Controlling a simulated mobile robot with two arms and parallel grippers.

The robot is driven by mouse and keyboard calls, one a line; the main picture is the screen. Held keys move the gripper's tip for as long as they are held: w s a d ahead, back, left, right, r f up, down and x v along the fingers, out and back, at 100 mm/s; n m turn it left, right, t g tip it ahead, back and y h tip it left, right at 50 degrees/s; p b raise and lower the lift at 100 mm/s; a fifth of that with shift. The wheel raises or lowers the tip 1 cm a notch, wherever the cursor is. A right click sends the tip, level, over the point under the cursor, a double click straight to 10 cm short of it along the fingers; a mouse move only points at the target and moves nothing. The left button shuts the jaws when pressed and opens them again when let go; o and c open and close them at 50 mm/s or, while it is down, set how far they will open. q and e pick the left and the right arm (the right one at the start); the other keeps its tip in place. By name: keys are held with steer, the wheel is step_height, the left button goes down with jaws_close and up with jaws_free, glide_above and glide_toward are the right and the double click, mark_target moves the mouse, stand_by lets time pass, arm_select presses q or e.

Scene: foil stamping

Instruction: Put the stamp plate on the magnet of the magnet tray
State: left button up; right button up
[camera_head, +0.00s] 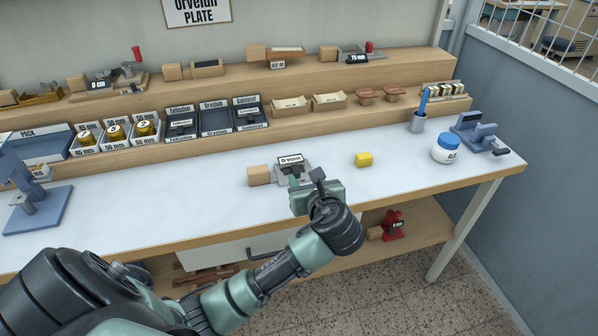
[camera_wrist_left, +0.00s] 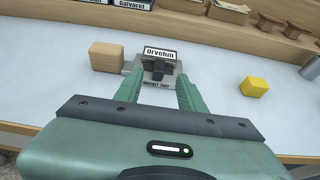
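The magnet tray (camera_wrist_left: 154,89) is grey, with a wooden block at its left; it also shows on the white worktop in the head view (camera_head: 281,177). The stamp plate, a dark piece with a white "Orvelun" label (camera_wrist_left: 160,53), is over the tray; its label also shows in the head view (camera_head: 290,159). My left gripper (camera_wrist_left: 160,75) reaches over the tray from the front. Its green fingers are spread, one on each side of the dark piece, with gaps visible. Whether the plate sits flat on the magnet is hidden. My right gripper is not in view.
A yellow block (camera_head: 363,159) lies right of the tray. In the back row, the Orvelun holder (camera_head: 215,121) looks empty.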

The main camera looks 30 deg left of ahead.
arm_select(q)
steer(key=shift+v, duration=1.85)
